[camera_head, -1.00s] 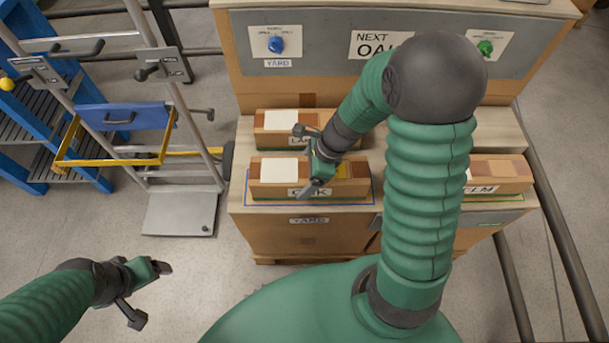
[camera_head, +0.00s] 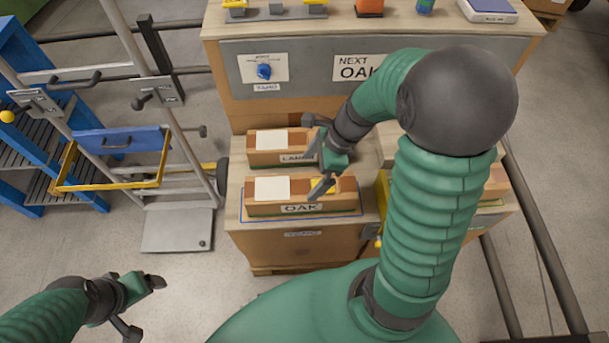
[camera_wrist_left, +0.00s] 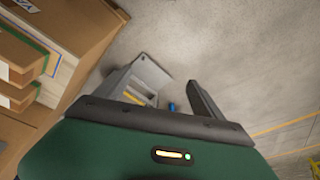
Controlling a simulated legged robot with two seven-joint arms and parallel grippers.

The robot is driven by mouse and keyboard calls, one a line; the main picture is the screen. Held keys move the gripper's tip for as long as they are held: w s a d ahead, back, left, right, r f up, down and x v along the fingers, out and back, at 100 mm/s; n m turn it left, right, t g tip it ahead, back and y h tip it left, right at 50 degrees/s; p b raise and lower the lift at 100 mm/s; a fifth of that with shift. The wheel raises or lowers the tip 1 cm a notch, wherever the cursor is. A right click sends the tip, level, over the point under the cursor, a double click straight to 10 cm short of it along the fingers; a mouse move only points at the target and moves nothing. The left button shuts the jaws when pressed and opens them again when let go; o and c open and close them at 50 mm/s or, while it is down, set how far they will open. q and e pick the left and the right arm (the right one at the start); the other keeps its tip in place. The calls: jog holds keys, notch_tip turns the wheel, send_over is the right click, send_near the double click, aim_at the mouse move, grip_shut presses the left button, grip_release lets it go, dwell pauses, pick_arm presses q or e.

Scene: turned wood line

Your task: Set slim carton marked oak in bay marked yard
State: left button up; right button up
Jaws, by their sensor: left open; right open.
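The slim carton marked OAK (camera_head: 268,206) lies flat inside the blue outline of the bay marked YARD (camera_head: 303,233), on the near left of the bench top. Its OAK label faces me and a white patch covers part of its top. My right gripper (camera_head: 316,165) is open over the carton's right end; its near finger overlaps the carton's top in the picture, and I cannot tell whether they touch. My left gripper (camera_head: 143,305) is open and empty over the floor at lower left; its spread fingers also show in the left wrist view (camera_wrist_left: 165,85).
Another carton (camera_head: 265,157), its label partly hidden, lies just behind. My right arm hides most of a carton (camera_head: 497,182) on the right. A panel behind has a blue knob (camera_head: 264,71) and a NEXT OAK sign (camera_head: 358,68). A hand truck (camera_head: 178,227) stands left.

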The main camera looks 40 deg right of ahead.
aim_at(306, 189)
jog(key=shift+s+a+r+n, duration=0.15)
jog(key=shift+s+a+n, duration=0.05)
jog(key=shift+n, duration=0.4)
jog(key=a+n, duration=0.1)
jog(key=n, duration=0.2)
jog(key=s+a+n+h, duration=0.1)
jog(key=n, duration=0.3)
jog(key=s+a+f+n+h, duration=0.1)
jog(key=n, duration=0.2)
jog(key=shift+s+a+g, duration=0.1)
jog(key=shift+a+g, duration=0.15)
jog(key=shift+g, duration=0.15)
jog(key=a+n, duration=0.1)
jog(key=n, duration=0.3)
jog(key=a+n+h, duration=0.1)
jog(key=n, duration=0.3)
jog(key=a+n+t, duration=0.1)
jog(key=n, duration=0.4)
jog(key=shift+s+a+r+h, duration=0.1)
jog(key=shift+s+a+h, duration=0.15)
jog(key=shift+a+h, duration=0.15)
